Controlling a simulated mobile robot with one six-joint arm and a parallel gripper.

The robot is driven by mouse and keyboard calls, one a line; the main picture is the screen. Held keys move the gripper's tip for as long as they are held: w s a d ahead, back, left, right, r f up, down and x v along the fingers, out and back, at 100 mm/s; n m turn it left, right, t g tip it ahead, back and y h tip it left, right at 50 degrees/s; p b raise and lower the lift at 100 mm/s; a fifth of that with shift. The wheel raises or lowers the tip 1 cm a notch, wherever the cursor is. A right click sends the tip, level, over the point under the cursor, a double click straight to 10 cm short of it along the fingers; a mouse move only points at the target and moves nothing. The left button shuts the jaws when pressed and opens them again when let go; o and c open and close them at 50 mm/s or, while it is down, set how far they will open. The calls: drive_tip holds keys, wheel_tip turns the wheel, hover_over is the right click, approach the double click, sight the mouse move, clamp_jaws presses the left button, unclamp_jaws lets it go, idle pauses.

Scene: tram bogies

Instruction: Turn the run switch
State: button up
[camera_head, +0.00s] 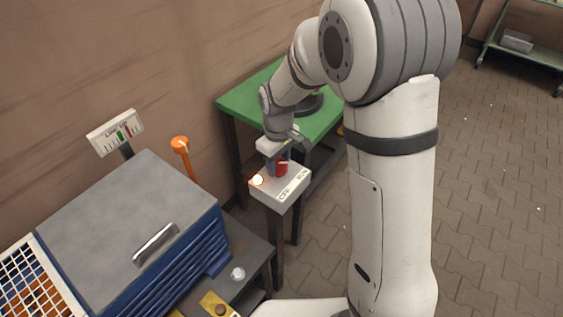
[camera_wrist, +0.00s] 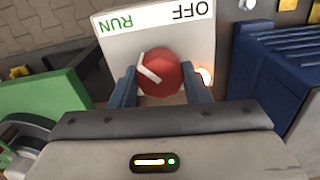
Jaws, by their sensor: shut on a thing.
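The run switch is a red round knob (camera_wrist: 159,73) with a white pointer bar, on a pale box marked RUN and OFF (camera_wrist: 183,25). In the wrist view the pointer slants between the upper left and lower right. In the head view the knob (camera_head: 281,169) shows on top of the box (camera_head: 292,186), which stands on a dark post. My gripper (camera_wrist: 160,88) points down over the box, its two blue fingers shut on the knob from either side. A lit lamp (camera_head: 257,180) glows on the box beside the knob; part of it shows in the wrist view (camera_wrist: 206,75).
A green table (camera_head: 240,101) stands behind the box. A blue cabinet with a grey lid (camera_head: 130,215) and handle is to the left, with an orange-topped lever (camera_head: 181,146) and a gauge (camera_head: 115,132) behind it. Paved floor lies open at right.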

sight(279, 163)
drive_tip(key=shift+s+d+f, duration=0.1)
drive_tip(key=shift+s+f, duration=0.05)
drive_tip(key=shift+s, duration=0.05)
drive_tip(key=o, duration=1)
drive_tip(key=shift+w, duration=0.1)
drive_tip(key=shift+r, duration=0.35)
wheel_tip(279, 163, up, 7)
drive_tip(key=shift+r, duration=0.2)
